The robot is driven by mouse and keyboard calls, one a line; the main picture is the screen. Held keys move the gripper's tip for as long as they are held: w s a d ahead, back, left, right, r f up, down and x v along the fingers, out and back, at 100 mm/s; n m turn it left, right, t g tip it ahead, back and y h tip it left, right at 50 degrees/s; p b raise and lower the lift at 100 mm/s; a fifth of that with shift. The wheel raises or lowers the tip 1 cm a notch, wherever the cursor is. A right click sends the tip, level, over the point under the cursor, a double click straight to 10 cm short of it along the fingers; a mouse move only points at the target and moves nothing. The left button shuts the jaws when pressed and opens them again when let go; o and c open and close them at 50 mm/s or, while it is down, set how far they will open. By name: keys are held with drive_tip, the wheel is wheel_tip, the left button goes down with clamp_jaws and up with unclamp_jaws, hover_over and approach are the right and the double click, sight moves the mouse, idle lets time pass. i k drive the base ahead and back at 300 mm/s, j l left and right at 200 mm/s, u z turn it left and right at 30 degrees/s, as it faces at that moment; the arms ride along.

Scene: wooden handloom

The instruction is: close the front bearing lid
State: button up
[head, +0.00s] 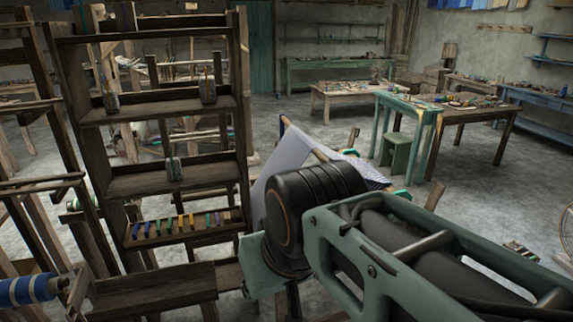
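My green-and-black arm fills the lower right and middle of the head view. My gripper does not show; the arm's dark rounded joint stands in front of that area. I cannot make out the front bearing lid or its bearing in this view. Part of a wooden frame with a white cloth (285,155) shows just behind my arm. A blue roll with pale bands (30,290) lies at the lower left edge, beside wooden parts.
A dark wooden shelf rack (150,185) stands close on the left, with bottles and a row of coloured pieces. A green table (408,108) and a green stool (396,150) stand at the back right. Open grey floor (480,205) lies right of my arm.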

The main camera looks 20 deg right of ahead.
sight(438, 191)
drive_tip(key=l, duration=0.5)
drive_tip(key=k+l+u, duration=0.15)
drive_tip(key=l, duration=0.85)
drive_tip(key=k+l+u, duration=0.1)
drive_tip(key=l, duration=0.4)
drive_tip(key=k+l+u, duration=0.1)
drive_tip(key=l, duration=0.4)
drive_tip(key=k+l, duration=0.15)
drive_tip(key=l, duration=0.3)
drive_tip(key=k+l+u, duration=0.1)
drive_tip(key=l, duration=0.4)
drive_tip(key=k+l+u, duration=0.1)
drive_tip(key=l, duration=0.35)
drive_tip(key=k+l, duration=0.1)
drive_tip(key=l, duration=0.35)
drive_tip(key=l+u, duration=0.1)
drive_tip(key=l, duration=0.3)
drive_tip(key=k+l, duration=0.15)
drive_tip(key=l, duration=0.25)
drive_tip(key=k+l+u, duration=0.1)
drive_tip(key=l, duration=0.35)
drive_tip(key=k+l, duration=0.15)
drive_tip(key=l, duration=0.25)
